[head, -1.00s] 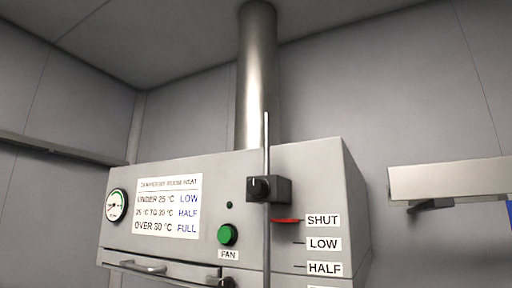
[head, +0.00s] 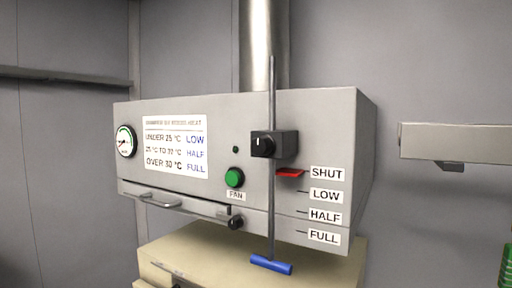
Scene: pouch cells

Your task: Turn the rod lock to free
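The rod lock is a small black block with a round knob (head: 263,145) on the front of a grey metal box. A thin upright steel rod (head: 271,205) runs through the block and ends below in a blue crossbar handle (head: 271,264). A red pointer (head: 289,173) beside the rod sits at the SHUT label (head: 327,174). LOW, HALF and FULL labels are below it. A pale mark shows on the knob, but its setting is too small to read. My gripper is not in view.
The grey box (head: 230,110) carries a gauge (head: 125,141), a heat sign, a green FAN button (head: 234,177) and a drawer-like handle (head: 153,200). A pale cabinet (head: 200,250) stands below. A wall shelf (head: 455,141) is at right. Open space lies in front.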

